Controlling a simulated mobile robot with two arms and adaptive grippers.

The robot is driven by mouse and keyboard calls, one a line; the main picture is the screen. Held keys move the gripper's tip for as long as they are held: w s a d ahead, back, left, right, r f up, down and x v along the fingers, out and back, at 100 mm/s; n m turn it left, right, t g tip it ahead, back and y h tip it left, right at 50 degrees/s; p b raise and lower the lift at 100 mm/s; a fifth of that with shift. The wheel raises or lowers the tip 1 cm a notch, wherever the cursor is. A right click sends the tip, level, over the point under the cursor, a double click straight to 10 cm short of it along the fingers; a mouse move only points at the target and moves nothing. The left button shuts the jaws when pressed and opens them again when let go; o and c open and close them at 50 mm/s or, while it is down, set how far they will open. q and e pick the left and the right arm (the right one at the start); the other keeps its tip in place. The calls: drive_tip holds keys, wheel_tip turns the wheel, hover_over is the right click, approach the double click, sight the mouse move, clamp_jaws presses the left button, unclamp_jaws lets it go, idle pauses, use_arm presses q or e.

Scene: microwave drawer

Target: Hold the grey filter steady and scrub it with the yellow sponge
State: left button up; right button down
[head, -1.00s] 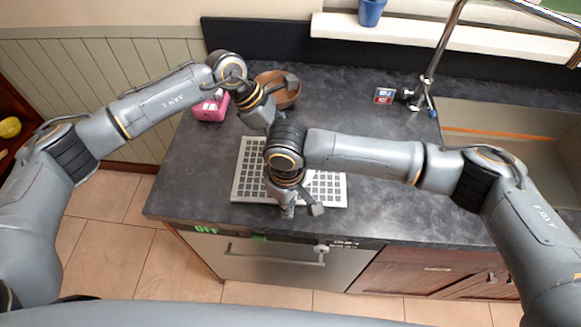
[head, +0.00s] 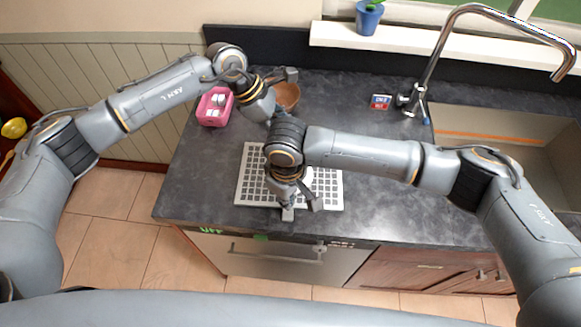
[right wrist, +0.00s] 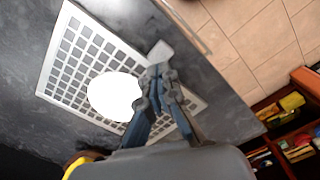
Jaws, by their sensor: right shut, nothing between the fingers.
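The grey filter (head: 250,190), a flat light plate with a grid of square holes, lies on the dark counter near its front edge. It also shows in the right wrist view (right wrist: 70,45), with a bright white round patch (right wrist: 114,97) over it that I cannot identify. My right gripper (head: 288,213) is shut and empty, pointing down at the filter's near edge; its tips also show in the right wrist view (right wrist: 160,52). I cannot tell whether they touch. I cannot identify the yellow sponge.
A pink container (head: 214,107) with white items and a brown bowl (head: 287,95) stand at the back left. A small red and blue item (head: 380,102) lies near the tap (head: 425,85) and sink (head: 500,125). The counter right of the filter is clear.

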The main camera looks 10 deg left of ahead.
drive_tip(key=shift+r+p, duration=0.65)
drive_tip(key=shift+r, duration=0.1)
wheel_tip(320, 180, up, 12)
drive_tip(key=shift+s, duration=0.1)
